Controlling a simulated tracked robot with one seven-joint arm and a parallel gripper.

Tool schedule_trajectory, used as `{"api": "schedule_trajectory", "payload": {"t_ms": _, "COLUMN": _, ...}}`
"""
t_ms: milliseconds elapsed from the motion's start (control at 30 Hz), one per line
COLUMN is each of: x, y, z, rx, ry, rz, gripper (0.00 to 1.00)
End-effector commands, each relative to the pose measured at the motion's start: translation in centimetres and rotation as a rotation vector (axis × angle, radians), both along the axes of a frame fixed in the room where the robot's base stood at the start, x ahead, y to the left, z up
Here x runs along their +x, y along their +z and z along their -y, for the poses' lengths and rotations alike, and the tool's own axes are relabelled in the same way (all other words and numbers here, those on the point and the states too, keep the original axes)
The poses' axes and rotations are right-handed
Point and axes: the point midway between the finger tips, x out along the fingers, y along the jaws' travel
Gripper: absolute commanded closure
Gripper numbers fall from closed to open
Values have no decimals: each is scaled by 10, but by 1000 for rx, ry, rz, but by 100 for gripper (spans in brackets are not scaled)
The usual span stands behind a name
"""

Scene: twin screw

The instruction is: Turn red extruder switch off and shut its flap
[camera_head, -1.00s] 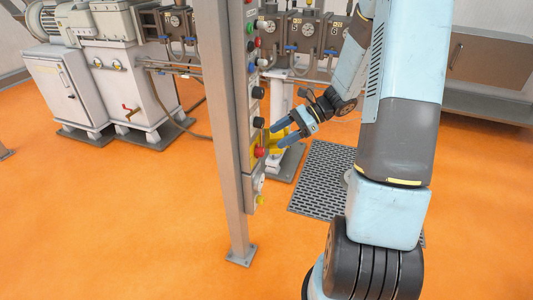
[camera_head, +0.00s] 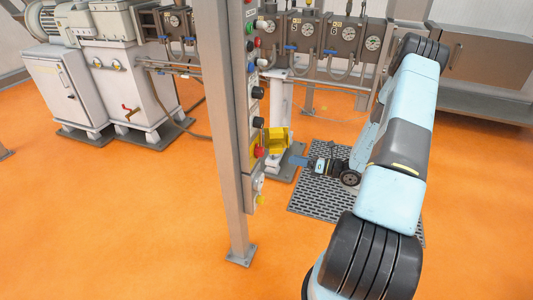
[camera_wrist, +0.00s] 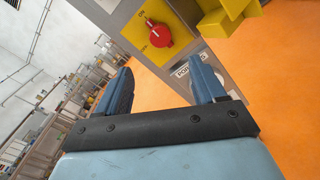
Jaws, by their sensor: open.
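The red extruder switch (camera_wrist: 158,36) is a red rotary knob on a yellow plate (camera_wrist: 133,38), at the top of the wrist view. In the head view the red knob (camera_head: 260,152) sits low on the control panel. I cannot tell surely which position it points to. Its yellow flap (camera_wrist: 225,18) stands open to the right of the plate, and also shows in the head view (camera_head: 278,139). My gripper (camera_wrist: 160,84) is open and empty, its two blue fingers apart and pointing toward the panel below the knob. In the head view my gripper (camera_head: 298,161) is right of the panel, below the flap.
A grey post (camera_head: 226,130) stands beside the panel, which carries several other knobs and buttons, including a black knob (camera_head: 258,122). Gauges (camera_head: 372,43) and pipes are behind. Orange floor and a dark grating (camera_head: 325,198) lie beneath.

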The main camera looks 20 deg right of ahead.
Motion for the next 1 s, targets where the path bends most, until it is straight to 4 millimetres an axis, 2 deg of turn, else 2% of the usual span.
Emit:
{"api": "schedule_trajectory", "payload": {"t_ms": 167, "x": 8, "y": -1, "z": -12, "rx": 4, "ry": -2, "rz": -2, "gripper": 31}}
{"api": "schedule_trajectory", "payload": {"t_ms": 700, "x": 62, "y": -1, "z": -86, "rx": 2, "ry": 2, "rz": -1, "gripper": 31}}
{"api": "schedule_trajectory", "payload": {"t_ms": 1000, "x": 79, "y": 0, "z": -109, "rx": 3, "ry": 0, "rz": 0, "gripper": 31}}
